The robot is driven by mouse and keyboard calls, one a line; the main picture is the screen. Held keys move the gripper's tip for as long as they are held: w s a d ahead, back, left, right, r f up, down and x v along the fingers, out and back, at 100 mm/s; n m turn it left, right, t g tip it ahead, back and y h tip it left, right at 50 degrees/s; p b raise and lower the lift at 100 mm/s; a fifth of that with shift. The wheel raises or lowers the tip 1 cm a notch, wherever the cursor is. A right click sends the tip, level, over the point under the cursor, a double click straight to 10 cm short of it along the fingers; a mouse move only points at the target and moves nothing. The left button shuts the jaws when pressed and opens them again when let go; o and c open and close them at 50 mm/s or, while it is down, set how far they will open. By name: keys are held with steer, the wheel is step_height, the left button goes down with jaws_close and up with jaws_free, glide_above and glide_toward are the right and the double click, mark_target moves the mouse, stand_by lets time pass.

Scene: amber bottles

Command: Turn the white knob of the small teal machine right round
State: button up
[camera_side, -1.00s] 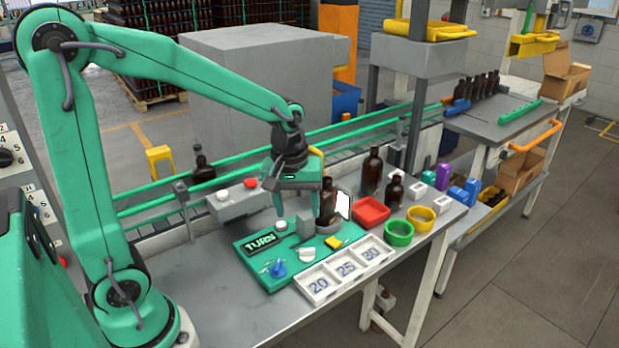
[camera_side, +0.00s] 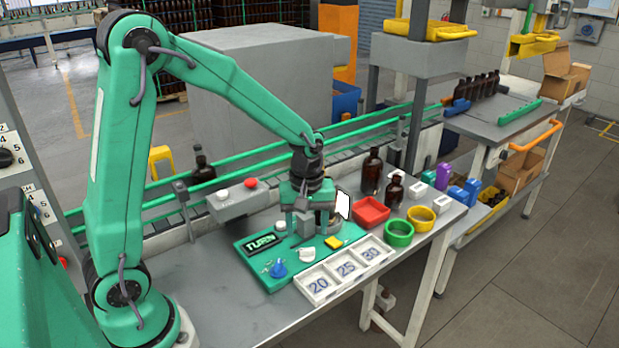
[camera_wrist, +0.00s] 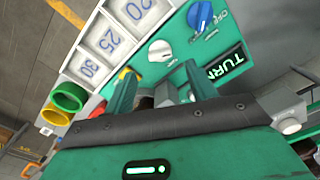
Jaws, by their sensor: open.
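The small teal machine (camera_side: 257,263) is a low base on the bench with a TURN display. Its white knob (camera_side: 306,255) sits near the front edge, left of a yellow piece (camera_side: 334,242). In the wrist view the white knob (camera_wrist: 160,50) shows just beyond the fingertips, a blue knob (camera_wrist: 199,16) beside it. My gripper (camera_side: 307,232) points down over the back of the machine, behind the white knob and apart from it. In the wrist view my gripper (camera_wrist: 158,70) has its fingers spread.
A white tray (camera_side: 335,283) marked 20, 25, 30 adjoins the machine at front right. A red tray (camera_side: 371,212), green ring (camera_side: 399,234) and yellow ring (camera_side: 420,218) stand to the right. Brown bottles (camera_side: 372,172) stand behind. The bench front left is clear.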

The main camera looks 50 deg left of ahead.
mark_target(307, 249)
steer(key=shift+f, duration=2.95)
steer(key=shift+c, duration=0.3)
steer(key=c, duration=0.9)
